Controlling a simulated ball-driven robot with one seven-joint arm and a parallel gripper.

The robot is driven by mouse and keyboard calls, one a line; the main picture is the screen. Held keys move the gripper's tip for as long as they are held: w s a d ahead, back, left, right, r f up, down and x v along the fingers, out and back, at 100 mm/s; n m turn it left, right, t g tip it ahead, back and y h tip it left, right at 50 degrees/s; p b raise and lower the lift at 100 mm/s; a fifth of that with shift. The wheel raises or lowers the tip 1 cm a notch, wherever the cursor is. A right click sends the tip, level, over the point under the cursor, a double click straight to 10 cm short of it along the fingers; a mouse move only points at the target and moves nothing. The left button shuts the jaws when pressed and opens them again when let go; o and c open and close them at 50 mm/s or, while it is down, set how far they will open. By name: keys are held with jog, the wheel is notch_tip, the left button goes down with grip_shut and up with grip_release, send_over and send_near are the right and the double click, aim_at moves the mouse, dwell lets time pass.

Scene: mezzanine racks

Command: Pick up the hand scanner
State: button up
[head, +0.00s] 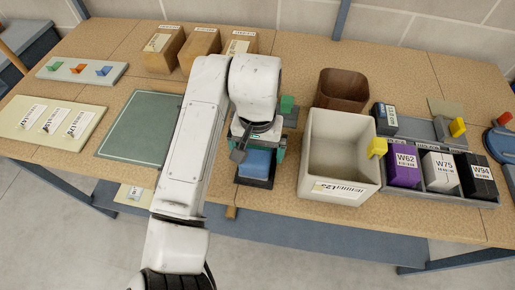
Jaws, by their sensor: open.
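My gripper (258,160) hangs over the middle of the table, seen from above and behind. Its teal fingers are apart, on either side of a blue block-like thing (256,163) with a dark base. I cannot tell whether the fingers touch it. No thing in view is clearly a hand scanner; the blue thing is partly hidden by my gripper. A small green and dark grey object (287,105) sits just behind my gripper, partly covered by it. A red and blue object (499,140) stands at the right edge, cut off by the frame.
A cream bin (312,170) and brown container (345,85) stand right of my gripper. Farther right, a grey tray (432,184) holds labelled boxes. Left are a green mat (133,140), a labelled board (88,124) and a tabbed strip (57,72). Cardboard boxes (200,44) stand behind.

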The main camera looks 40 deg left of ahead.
jog(key=shift+f, duration=1.15)
jog(key=c, duration=1.2)
jog(key=shift+r, duration=0.15)
